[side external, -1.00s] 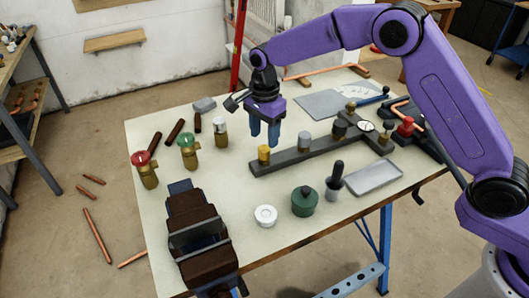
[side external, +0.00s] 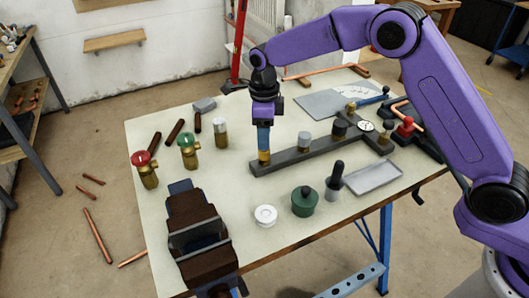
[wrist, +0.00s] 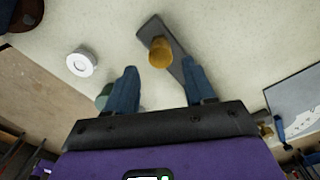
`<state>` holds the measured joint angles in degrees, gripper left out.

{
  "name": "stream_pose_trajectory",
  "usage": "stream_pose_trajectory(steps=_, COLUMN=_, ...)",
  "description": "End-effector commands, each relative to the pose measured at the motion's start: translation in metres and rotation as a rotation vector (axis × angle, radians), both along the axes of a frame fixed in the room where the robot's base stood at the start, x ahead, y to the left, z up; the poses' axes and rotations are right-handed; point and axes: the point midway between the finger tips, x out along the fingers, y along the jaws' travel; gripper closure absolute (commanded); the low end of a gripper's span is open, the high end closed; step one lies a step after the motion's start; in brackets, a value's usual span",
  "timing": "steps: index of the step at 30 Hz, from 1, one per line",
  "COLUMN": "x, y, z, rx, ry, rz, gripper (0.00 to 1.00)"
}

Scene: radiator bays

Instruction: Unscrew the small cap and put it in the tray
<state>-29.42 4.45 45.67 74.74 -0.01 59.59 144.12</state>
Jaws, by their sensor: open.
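My gripper (side external: 263,148) points down over the left end of the dark manifold bar (side external: 290,157). The small yellow cap (side external: 263,158) is upright on that end, just below my fingertips in the side view. In the wrist view the yellow cap (wrist: 160,50) shows ahead, between the lines of my two open blue fingers (wrist: 160,72), with nothing held. I cannot tell whether the tips touch it. A grey cap (side external: 304,140) and a black cap (side external: 339,129) stand farther along the bar.
A white ring (side external: 265,215), a green pot (side external: 304,202) and a dark-handled tool (side external: 335,181) stand between the bar and the front edge. A brown vise (side external: 198,235) is at front left. Several valves, including the green-topped one (side external: 188,150), stand at left.

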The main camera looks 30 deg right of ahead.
Motion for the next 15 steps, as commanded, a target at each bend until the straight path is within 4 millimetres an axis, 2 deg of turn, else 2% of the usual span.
stream_pose_trajectory(steps=5, x=0.000, y=0.000, z=-0.004, rx=0.000, ry=0.001, rz=0.002, gripper=0.46)
stream_pose_trajectory(steps=15, x=0.000, y=0.000, z=-0.027, rx=-0.001, ry=0.002, rz=0.003, gripper=0.46)
